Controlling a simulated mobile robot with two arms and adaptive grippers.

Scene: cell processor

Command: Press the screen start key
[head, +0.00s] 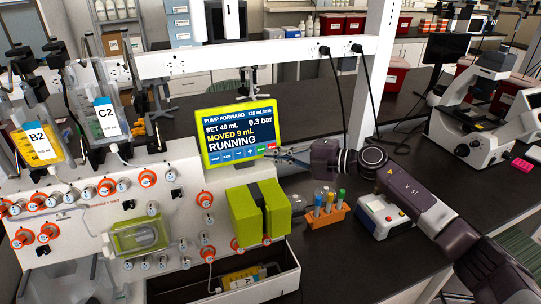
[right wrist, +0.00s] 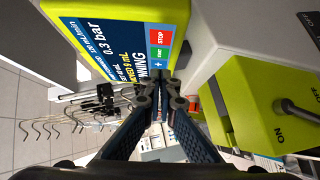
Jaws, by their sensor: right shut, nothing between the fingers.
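The pump screen (head: 240,132) has a yellow-green frame and reads PUMP FORWARD, SET 40 mL, MOVED 9 mL, 0.3 bar and RUNNING. Its bottom key row ends at the right with a green start key (head: 261,150) and a red stop key (head: 271,147). In the right wrist view the start key (right wrist: 158,53) lies just beyond the fingertips, beside the red STOP key (right wrist: 160,37). My right gripper (head: 276,154) is shut and empty at the screen's lower right corner; its fingertips also show in the right wrist view (right wrist: 165,84). I cannot tell whether they touch the screen. My left gripper is out of view.
A yellow-green pump block (head: 244,218) sits below the screen. An orange rack (head: 328,215) of capped tubes and a white-and-blue device (head: 384,216) stand below my right arm. Hanging bags (head: 37,143) and several knobs are at left. A microscope (head: 470,115) stands at right.

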